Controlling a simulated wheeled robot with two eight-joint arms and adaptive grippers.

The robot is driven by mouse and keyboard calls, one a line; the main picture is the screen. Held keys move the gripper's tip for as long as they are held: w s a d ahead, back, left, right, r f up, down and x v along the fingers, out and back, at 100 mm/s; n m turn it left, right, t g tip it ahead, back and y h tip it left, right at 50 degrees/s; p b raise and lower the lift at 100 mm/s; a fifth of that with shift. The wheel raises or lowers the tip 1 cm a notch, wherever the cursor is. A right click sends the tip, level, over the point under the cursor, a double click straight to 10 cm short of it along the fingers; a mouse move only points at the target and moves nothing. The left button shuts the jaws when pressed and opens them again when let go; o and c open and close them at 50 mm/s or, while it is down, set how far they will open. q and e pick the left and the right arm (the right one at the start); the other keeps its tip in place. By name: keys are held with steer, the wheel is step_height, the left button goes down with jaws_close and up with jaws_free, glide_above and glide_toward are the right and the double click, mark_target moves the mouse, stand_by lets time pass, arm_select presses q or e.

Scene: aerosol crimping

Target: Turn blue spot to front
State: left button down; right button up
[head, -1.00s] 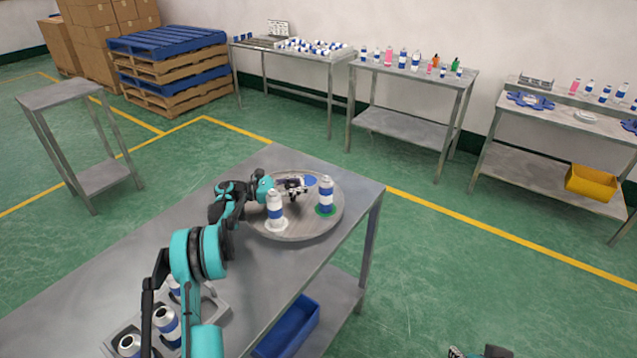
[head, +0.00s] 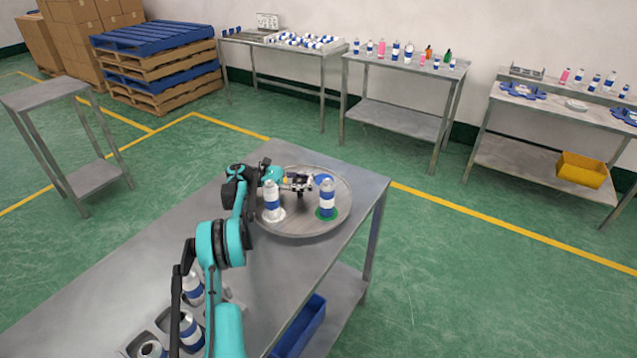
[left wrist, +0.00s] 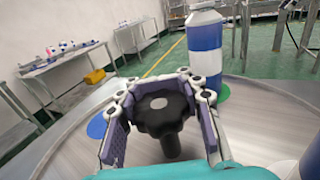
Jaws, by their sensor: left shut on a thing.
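The round grey turntable (head: 300,229) lies on the near table. Another can (head: 271,199) stands on the white spot (head: 273,217). My left gripper (head: 298,183) is over the middle of the turntable. In the left wrist view its fingers (left wrist: 160,100) are shut around a black lobed knob (left wrist: 164,116). The blue spot (left wrist: 97,126) shows there left of the gripper. My right gripper is out of view.
A grey tray (head: 232,305) with several cans sits at the near end of the table (head: 140,270). A blue bin (head: 300,325) is on its lower shelf. Back tables with bottles stand clear across the floor.

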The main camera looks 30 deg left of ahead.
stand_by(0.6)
arm_select(q)
steer(key=c, duration=1)
jaws_free()
steer(key=shift+d, duration=0.1)
step_height(320, 180, up, 10)
steer(key=shift+o, duration=0.2)
